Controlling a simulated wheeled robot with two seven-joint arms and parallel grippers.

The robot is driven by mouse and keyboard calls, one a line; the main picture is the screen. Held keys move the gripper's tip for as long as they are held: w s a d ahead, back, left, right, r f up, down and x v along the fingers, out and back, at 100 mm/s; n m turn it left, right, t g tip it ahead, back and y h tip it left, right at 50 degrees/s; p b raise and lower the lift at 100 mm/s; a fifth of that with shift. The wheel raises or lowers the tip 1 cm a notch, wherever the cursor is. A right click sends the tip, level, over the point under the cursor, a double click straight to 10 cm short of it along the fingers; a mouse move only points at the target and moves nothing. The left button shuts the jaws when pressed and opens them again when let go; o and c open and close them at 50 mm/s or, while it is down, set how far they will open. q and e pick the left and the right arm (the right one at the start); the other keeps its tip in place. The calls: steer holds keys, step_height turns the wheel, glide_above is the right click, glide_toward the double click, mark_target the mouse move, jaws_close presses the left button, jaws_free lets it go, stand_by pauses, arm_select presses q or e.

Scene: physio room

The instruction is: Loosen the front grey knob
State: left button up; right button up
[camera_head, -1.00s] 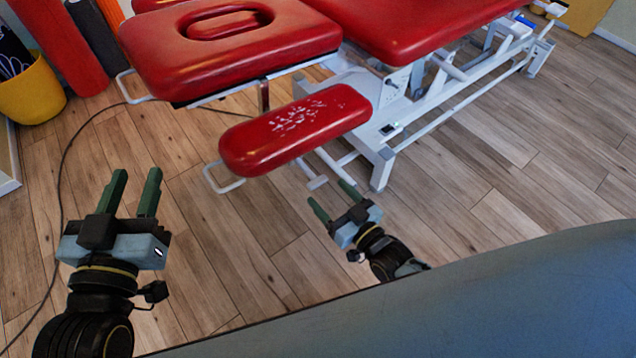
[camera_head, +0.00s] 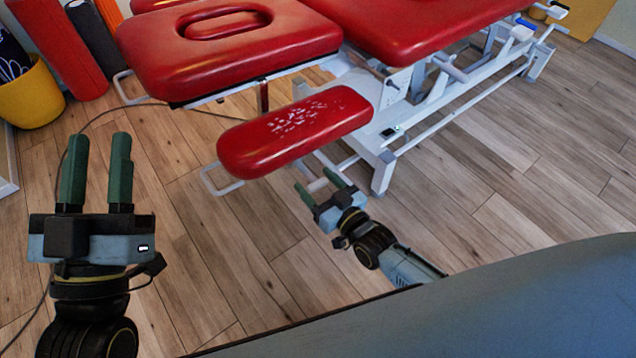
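A red treatment table (camera_head: 230,60) with a white metal frame stands ahead. Its lower red armrest pad (camera_head: 295,130), with worn pale marks, sticks out towards me on the near side. I cannot make out a grey knob; it may be hidden under the pads or too small to tell. My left gripper (camera_head: 96,170) is open and empty, pointing away from me over the floor at the left, apart from the table. My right gripper (camera_head: 318,184) is open and empty, just below and in front of the armrest pad, near the white frame leg.
A white bar handle (camera_head: 222,184) sticks out at the armrest's left end. A yellow bin (camera_head: 32,95) and upright rolls (camera_head: 62,48) stand at the far left. A dark cable runs over the wooden floor (camera_head: 230,250). The floor at the right is clear.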

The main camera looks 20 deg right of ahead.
steer(key=c, duration=0.8)
